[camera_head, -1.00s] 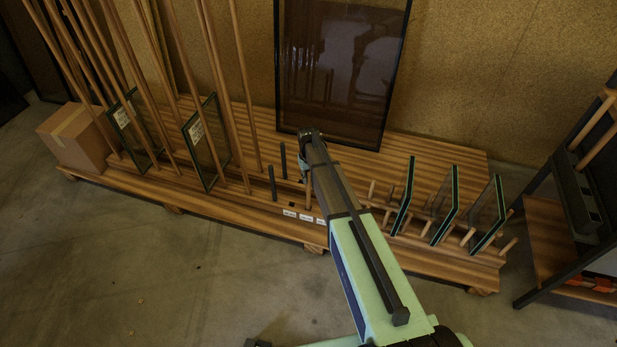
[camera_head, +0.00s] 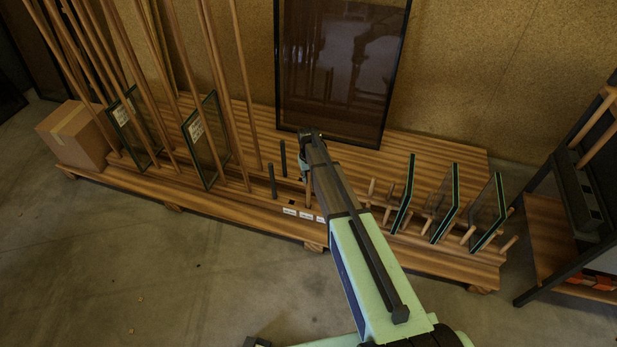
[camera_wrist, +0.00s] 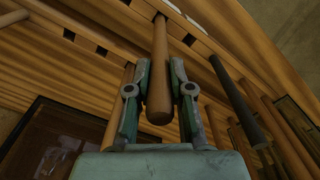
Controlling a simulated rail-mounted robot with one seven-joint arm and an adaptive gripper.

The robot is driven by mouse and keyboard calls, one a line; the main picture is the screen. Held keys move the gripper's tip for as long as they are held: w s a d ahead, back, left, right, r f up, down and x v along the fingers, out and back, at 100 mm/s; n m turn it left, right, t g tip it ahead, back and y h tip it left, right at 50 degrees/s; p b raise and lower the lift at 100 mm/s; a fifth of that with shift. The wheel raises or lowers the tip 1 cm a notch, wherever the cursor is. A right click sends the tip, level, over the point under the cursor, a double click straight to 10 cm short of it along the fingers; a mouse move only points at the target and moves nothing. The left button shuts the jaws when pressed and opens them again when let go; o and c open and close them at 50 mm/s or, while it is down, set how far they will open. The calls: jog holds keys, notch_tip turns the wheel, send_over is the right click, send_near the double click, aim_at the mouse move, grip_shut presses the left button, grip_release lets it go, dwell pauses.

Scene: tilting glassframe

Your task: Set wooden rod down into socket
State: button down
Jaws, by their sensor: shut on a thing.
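The wooden rod (camera_wrist: 160,102) is a short, round brown stick in the wrist view. My gripper (camera_wrist: 156,72) is shut on it, one finger on each side, with its rounded near end between the fingers. The rod's far end reaches the wooden rack; I cannot tell whether it is in a socket or just above it. Dark square sockets show in the rack, one of them left of the rod (camera_wrist: 101,50). In the head view my gripper (camera_head: 303,158) is over the middle of the rack, and the rod (camera_head: 308,194) shows below it, roughly upright.
Two dark pegs (camera_head: 272,181) (camera_head: 284,159) stand left of my gripper. White labels (camera_head: 305,215) line the rack's front edge. Glass panes (camera_head: 442,205) between wooden pegs stand at right. Tall rods (camera_head: 220,95) stand at left, and a dark framed panel (camera_head: 340,70) behind.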

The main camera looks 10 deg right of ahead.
aim_at(308, 173)
jog(key=shift+f, duration=0.8)
dwell(0.4)
jog(key=c, duration=1)
grip_release()
jog(key=shift+o, duration=0.2)
jog(key=shift+r, duration=0.1)
jog(key=shift+r+p, duration=1.6)
jog(key=shift+r, duration=1.3)
jog(key=shift+s, duration=0.1)
